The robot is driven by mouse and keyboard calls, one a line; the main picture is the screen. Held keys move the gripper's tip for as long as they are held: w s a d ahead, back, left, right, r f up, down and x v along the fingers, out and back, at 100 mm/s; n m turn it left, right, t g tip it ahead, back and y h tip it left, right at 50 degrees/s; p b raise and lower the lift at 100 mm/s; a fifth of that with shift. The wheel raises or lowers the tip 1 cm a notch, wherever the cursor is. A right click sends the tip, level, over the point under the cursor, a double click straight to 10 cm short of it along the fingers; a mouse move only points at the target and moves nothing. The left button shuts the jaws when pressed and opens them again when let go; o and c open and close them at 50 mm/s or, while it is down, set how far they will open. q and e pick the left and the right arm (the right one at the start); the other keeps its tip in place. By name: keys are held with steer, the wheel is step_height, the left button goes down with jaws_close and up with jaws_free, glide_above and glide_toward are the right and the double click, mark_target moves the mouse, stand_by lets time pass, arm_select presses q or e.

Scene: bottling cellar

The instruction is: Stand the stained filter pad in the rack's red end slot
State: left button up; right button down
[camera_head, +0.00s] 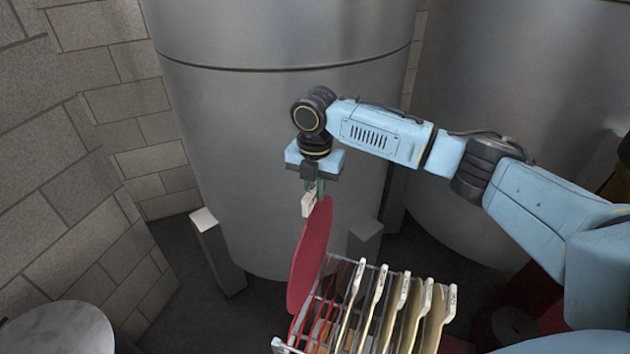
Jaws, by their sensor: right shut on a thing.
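The stained filter pad (310,255) is a wine-red disc with a pale tab at its top. My right gripper (315,190) points down and is shut on the pad at this tab, holding it upright, nearly edge-on and slightly tilted in the picture. The rack (278,346) is a wire frame at the bottom centre. Its red end slot (322,312), of red wires, is at the rack's left end. The pad's lower edge overlaps the left side of these wires; I cannot tell whether it is inside the slot or in front of it. My left gripper is out of view.
Several cream filter pads (410,312) with white tabs stand in the rack's other slots, right of the red one. A large steel tank (260,130) rises close behind my right gripper. A round grey top (60,330) is at lower left. A stone wall is at left.

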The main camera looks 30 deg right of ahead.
steer(key=shift+f, duration=1.25)
step_height(320, 180, down, 6)
steer(key=b, duration=0.5)
steer(key=shift+r+b, duration=0.1)
steer(key=shift+b, duration=0.3)
steer(key=b, duration=0.2)
glide_toward(315, 255)
steer(key=shift+w+d, duration=0.2)
steer(key=shift+w, duration=0.2)
steer(key=shift+f+b, duration=2.35)
steer(key=shift+f, duration=3.2)
steer(key=c, duration=1.4)
jaws_free()
steer(key=shift+o, duration=0.2)
